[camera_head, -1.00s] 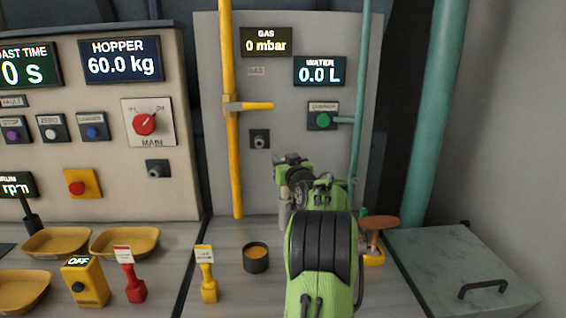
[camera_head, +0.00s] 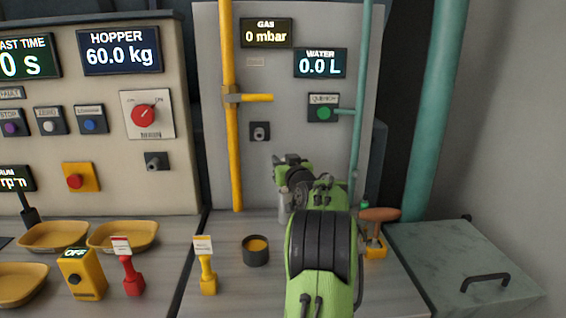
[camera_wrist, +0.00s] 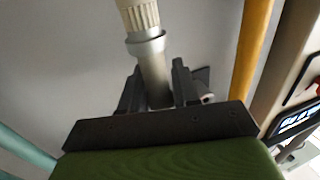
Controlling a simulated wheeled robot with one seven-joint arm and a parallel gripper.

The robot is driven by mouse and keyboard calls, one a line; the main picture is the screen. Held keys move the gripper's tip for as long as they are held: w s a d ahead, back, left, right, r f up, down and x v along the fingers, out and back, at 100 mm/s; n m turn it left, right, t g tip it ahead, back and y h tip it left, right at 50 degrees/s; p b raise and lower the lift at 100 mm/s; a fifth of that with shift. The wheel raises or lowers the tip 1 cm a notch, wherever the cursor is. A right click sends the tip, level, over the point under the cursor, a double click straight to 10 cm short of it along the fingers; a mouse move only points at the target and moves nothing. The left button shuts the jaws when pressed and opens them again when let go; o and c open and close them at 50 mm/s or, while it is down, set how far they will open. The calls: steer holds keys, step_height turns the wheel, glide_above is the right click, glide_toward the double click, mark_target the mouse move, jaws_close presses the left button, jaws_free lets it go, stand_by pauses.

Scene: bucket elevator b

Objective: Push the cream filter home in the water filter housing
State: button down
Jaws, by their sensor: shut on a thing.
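In the wrist view, my gripper (camera_wrist: 157,85) is shut on the smooth grey stem below a wider grey collar. A cream ribbed cylinder, the cream filter (camera_wrist: 141,14), joins the collar and runs out of the top of the picture. In the head view, my arm hides most of the gripper; a pale grey cylinder (camera_head: 284,208) shows below it, just above or at the counter. I cannot tell whether it touches the counter. I cannot make out the water filter housing in either view; my arm may hide it.
A grey panel with a yellow pipe (camera_head: 232,150) and a teal pipe (camera_head: 357,130) stands behind. On the counter are a dark cup with yellow contents (camera_head: 255,251), yellow (camera_head: 207,275) and red (camera_head: 131,275) handled tools, and a brown-topped yellow object (camera_head: 379,216). A handled lid (camera_head: 450,250) lies right.

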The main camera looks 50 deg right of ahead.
steer(key=shift+f, duration=0.3)
steer(key=shift+f+b, duration=0.3)
steer(key=shift+f, duration=0.8)
steer(key=c, duration=0.8)
jaws_free()
steer(key=shift+o, duration=0.2)
steer(key=shift+s, duration=0.1)
steer(key=shift+s+a, duration=0.15)
steer(key=shift+s, duration=0.2)
steer(key=v, duration=1.5)
steer(key=shift+a, duration=0.25)
